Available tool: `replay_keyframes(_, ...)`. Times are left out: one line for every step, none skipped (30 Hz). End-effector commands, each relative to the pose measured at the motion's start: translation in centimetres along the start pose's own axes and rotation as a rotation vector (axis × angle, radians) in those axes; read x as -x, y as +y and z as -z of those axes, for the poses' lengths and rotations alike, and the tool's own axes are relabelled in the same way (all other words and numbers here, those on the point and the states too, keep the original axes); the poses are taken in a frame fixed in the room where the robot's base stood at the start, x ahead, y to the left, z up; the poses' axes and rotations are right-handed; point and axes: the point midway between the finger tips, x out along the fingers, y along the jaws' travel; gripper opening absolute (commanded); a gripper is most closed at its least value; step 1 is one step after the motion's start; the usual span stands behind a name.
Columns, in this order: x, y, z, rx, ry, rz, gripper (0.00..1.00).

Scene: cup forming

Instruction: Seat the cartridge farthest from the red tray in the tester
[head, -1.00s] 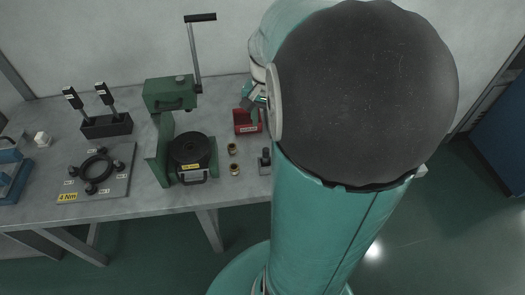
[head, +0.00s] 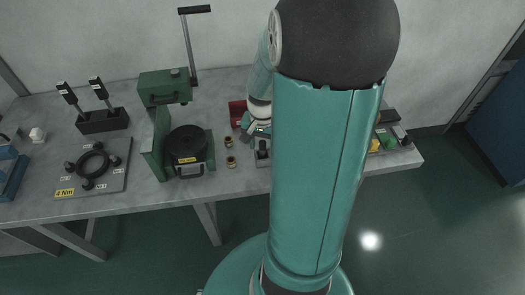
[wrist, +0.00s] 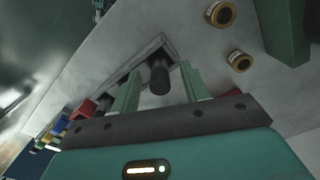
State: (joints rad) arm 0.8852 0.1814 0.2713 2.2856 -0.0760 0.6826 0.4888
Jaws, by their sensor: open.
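Two short brass cylinders, which look like the cartridges, stand on the bench in the head view. One (head: 228,142) is nearer the red tray (head: 237,113); the other (head: 231,161) is farther from it, towards the front edge. Both also show at the upper right of the wrist view, the upper one (wrist: 219,14) and the lower one (wrist: 239,61). My gripper (wrist: 160,68) is open and empty, left of them there. A black upright knob (wrist: 158,78) on a metal plate shows between its fingers. I cannot tell which fixture is the tester.
A black round unit (head: 187,143) with green side plates stands left of the cylinders. Behind it is a green lever press (head: 164,87). A plate with a black ring (head: 93,164) and a two-lever box (head: 102,121) are farther left. Coloured blocks (head: 386,142) lie at right.

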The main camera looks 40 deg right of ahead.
Motion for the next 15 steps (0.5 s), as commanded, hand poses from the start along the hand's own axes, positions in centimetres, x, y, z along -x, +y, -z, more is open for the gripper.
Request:
replay_keyframes(0.01,0.00,0.01,0.000,0.000,0.000,0.45)
replay_keyframes(0.02,-0.01,0.01,0.000,0.001,0.000,0.45)
replay_keyframes(0.03,0.00,0.01,0.000,0.001,0.000,0.45)
replay_keyframes(0.04,0.00,0.01,0.000,0.001,0.000,0.45)
replay_keyframes(0.04,-0.01,0.01,0.000,0.001,0.000,0.41)
replay_keyframes(0.05,-0.01,0.01,0.000,0.001,0.000,0.34)
replay_keyframes(0.05,-0.01,0.01,0.000,0.001,0.000,0.28)
replay_keyframes(0.05,0.00,0.01,0.000,0.001,0.000,0.22)
replay_keyframes(0.06,-0.01,0.01,0.000,0.001,0.000,0.14)
replay_keyframes(0.06,-0.01,0.01,0.000,0.001,0.000,0.08)
replay_keyframes(0.06,0.00,0.02,0.000,0.001,0.000,0.02)
replay_keyframes(0.06,-0.01,0.02,0.000,0.001,0.000,0.00)
replay_keyframes(0.08,-0.01,0.03,0.000,0.001,0.000,0.00)
replay_keyframes(0.08,-0.01,0.03,0.000,0.001,0.000,0.00)
replay_keyframes(0.08,-0.01,0.03,0.000,0.001,0.000,0.00)
